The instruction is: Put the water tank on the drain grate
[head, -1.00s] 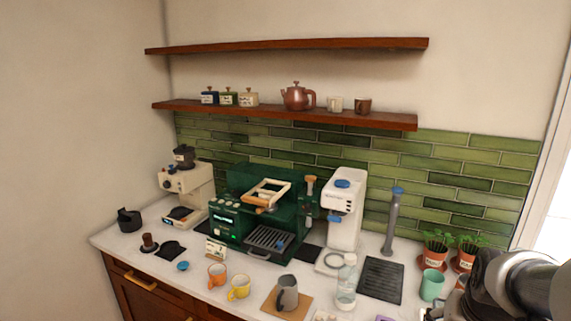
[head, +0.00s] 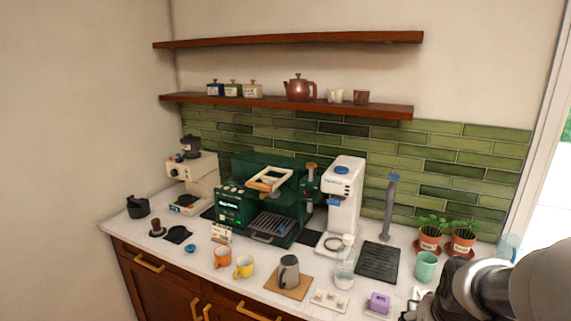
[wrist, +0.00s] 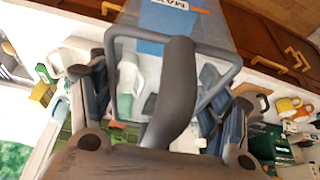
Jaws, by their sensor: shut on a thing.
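The water tank (wrist: 190,20) is a clear, bluish box with an orange "MAX" label and a grey loop handle. My gripper (wrist: 155,105) is shut on the handle in the wrist view, with a finger on either side. In the head view a pale blue see-through shape (head: 508,246), probably part of the tank, shows above my arm at the right edge. My gripper is not clearly visible there. The drain grate (head: 377,262) is a dark ribbed rectangle on the counter, bare, right of the white machine and well left of my arm.
A clear bottle (head: 345,268) stands close left of the grate and a green cup (head: 425,266) close right. A grey tap-like post (head: 388,207) rises behind it. Potted plants (head: 461,240) stand at the right. A purple block (head: 378,303) lies in front.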

